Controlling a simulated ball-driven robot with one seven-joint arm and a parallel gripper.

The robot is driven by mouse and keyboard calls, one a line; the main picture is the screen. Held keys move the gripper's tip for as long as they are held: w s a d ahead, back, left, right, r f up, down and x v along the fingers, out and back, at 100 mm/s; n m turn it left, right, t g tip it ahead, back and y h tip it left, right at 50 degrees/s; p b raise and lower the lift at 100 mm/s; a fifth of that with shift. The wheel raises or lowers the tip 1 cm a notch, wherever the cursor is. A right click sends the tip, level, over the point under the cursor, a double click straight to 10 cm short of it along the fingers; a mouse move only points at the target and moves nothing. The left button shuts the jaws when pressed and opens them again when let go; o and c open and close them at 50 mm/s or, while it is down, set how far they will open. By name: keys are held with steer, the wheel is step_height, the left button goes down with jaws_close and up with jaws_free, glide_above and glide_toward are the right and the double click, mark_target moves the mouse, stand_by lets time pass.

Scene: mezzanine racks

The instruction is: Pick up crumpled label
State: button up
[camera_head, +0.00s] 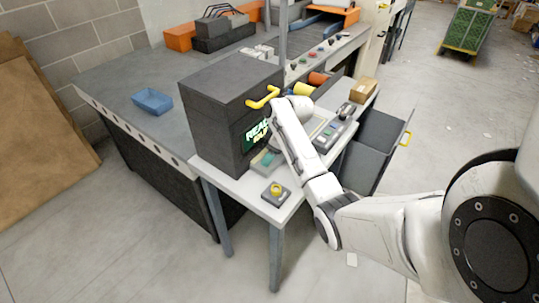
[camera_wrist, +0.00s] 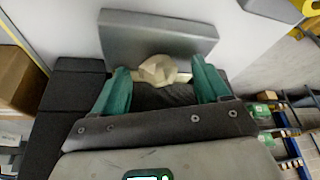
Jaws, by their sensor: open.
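A crumpled label (camera_wrist: 158,69), a small cream-coloured wad, shows in the wrist view against the near edge of a flat grey piece (camera_wrist: 160,30). My gripper (camera_wrist: 162,77) is open, with one green finger on each side of the label. There is a visible gap between the label and each finger. I cannot tell how far below or beyond the fingertips the label lies. In the head view my arm reaches over the white table (camera_head: 236,187) beside the dark box; the label cannot be made out there.
The dark box with a lit screen (camera_head: 230,110) stands close to my arm. A grey device with a yellow knob (camera_head: 277,192) sits at the table's front corner. A blue tray (camera_head: 152,101) rests on the grey counter.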

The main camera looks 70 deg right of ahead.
steer(key=c, duration=1.1)
